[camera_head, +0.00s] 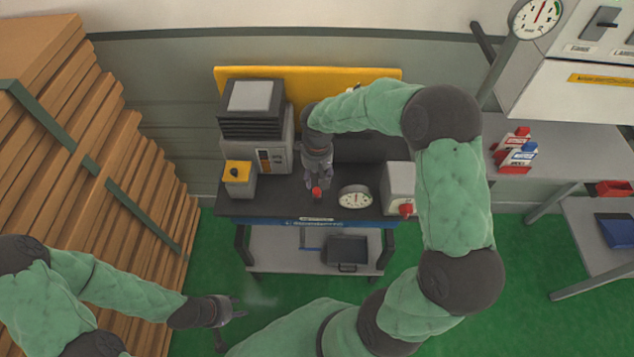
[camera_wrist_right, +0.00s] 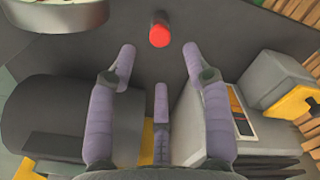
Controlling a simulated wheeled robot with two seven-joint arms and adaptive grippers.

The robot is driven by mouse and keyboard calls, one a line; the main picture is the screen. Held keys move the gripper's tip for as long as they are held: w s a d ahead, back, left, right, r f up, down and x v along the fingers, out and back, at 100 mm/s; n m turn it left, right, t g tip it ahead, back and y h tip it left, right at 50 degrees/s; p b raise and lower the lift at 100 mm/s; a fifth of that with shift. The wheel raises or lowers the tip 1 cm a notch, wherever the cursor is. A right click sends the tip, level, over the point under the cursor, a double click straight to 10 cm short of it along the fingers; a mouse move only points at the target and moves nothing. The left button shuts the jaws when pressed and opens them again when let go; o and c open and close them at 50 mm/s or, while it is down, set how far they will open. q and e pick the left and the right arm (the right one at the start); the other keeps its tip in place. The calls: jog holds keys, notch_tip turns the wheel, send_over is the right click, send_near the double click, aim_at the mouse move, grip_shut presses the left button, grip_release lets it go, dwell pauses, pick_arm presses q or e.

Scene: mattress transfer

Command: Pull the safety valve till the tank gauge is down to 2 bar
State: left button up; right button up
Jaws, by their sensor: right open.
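The safety valve appears to be the small red-capped part (camera_head: 317,192) on the dark bench top; its red cap also shows in the right wrist view (camera_wrist_right: 159,30). My right gripper (camera_head: 317,184) is just behind it in the head view. In the right wrist view my right gripper (camera_wrist_right: 158,62) is open, with the red cap beyond its fingertips and apart from them. The round white gauge (camera_head: 355,197) stands right of the valve; its reading is too small to tell. A dark tank-like cylinder (camera_wrist_right: 55,120) shows in the wrist view. My left gripper (camera_head: 228,310) hangs open and empty, low at left.
A grey machine with black fins (camera_head: 252,115) and a yellow-topped box (camera_head: 238,175) stand left on the bench. A grey box with a red knob (camera_head: 398,190) stands right. Stacked brown boards (camera_head: 100,150) fill the left side. Green floor (camera_head: 400,275) is clear before the bench.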

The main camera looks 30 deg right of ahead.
aim_at(317, 190)
notch_tip(317, 190, up, 7)
dwell(0.3)
jog(key=shift+f, duration=0.15)
dwell(0.4)
